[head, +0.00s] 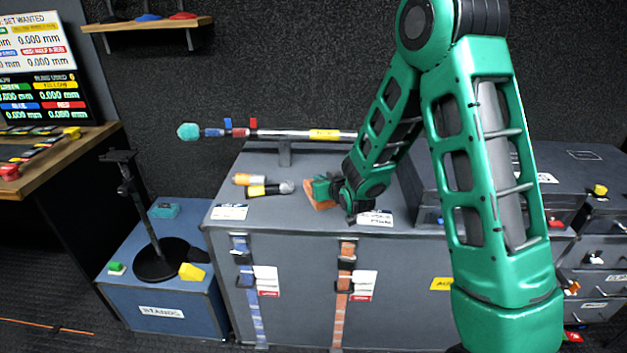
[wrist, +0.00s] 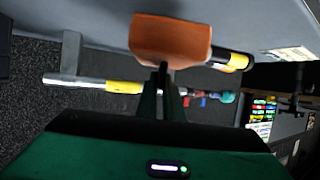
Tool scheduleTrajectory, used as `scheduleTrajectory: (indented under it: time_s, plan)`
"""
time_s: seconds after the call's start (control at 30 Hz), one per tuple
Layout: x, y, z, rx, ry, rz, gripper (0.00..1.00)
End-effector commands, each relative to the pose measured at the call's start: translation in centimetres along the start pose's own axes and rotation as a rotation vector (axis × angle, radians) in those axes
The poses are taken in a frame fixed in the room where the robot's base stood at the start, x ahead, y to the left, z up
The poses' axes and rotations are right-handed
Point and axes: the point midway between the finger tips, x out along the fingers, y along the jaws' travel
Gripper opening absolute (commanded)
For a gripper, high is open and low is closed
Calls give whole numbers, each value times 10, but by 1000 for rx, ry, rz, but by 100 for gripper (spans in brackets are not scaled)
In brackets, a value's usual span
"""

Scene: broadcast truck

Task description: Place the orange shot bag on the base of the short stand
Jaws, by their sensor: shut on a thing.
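The orange shot bag (head: 318,200) is at the top of the grey case, partly hidden by my gripper (head: 332,188). In the wrist view the bag (wrist: 170,38) sits at the tips of my gripper (wrist: 164,68), which is shut on it. I cannot tell whether the bag still touches the case top. The short stand (head: 145,210) is black and upright on the blue case at the left. Its round base (head: 160,268) lies flat, with a yellow block (head: 192,272) at its right edge.
The grey case (head: 285,170) carries orange and yellow cylinders (head: 262,186) left of the bag and a long horizontal pole (head: 290,133) behind. A desk (head: 60,160) with screens stands far left.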

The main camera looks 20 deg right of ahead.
Motion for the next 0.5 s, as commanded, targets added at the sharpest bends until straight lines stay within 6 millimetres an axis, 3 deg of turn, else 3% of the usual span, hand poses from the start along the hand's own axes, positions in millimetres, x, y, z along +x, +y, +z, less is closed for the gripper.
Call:
scheduleTrajectory:
  time_s: [0.5]
  plan:
    - [16, 0, 35, 0, 4, 0, 0]
